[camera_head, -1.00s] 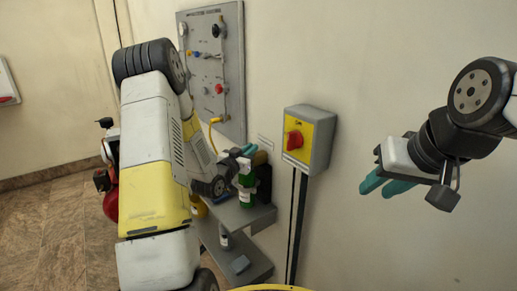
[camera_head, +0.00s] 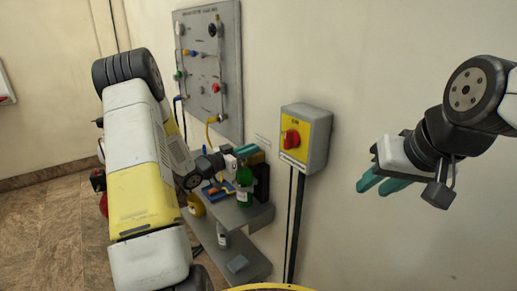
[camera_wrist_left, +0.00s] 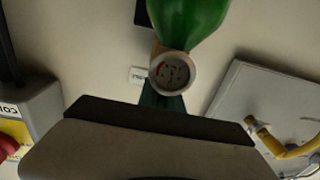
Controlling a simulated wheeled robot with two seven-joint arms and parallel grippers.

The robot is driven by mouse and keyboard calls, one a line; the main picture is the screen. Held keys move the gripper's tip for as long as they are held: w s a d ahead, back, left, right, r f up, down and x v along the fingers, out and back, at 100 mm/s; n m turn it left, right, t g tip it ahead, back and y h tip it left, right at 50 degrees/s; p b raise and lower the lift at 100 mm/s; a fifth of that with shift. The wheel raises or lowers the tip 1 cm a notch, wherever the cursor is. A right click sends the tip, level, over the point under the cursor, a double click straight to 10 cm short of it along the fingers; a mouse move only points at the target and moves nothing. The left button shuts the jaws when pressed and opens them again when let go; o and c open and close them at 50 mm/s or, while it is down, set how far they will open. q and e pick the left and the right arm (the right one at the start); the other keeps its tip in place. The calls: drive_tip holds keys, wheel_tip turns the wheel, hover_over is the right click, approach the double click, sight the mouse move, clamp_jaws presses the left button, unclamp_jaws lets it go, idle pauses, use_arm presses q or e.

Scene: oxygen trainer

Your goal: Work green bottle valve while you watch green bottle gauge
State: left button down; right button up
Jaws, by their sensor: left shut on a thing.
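The green bottle (camera_head: 244,187) stands on a grey shelf (camera_head: 255,215) in the head view. In the left wrist view the bottle (camera_wrist_left: 188,18) shows upside down at the top. My left gripper (camera_head: 246,151) is at the top of the bottle, shut on the valve, which the fingers mostly hide. Teal fingertips show just below the gauge in the wrist view. My right gripper (camera_head: 380,183) hangs empty at the right, its teal fingers apart, far from the bottle.
A grey wall panel (camera_head: 208,65) with knobs and a yellow hose is behind the shelf. A yellow-grey box with a red switch (camera_head: 291,138) is on the wall to the right. A yellow bottle (camera_head: 196,205) stands left of the green one. A lower shelf (camera_head: 243,262) holds small items.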

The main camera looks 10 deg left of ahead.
use_arm(q)
drive_tip(key=c, duration=1.5)
unclamp_jaws()
drive_tip(key=v, duration=0.7)
drive_tip(key=shift+s+a, duration=0.25)
drive_tip(key=shift+s, duration=0.1)
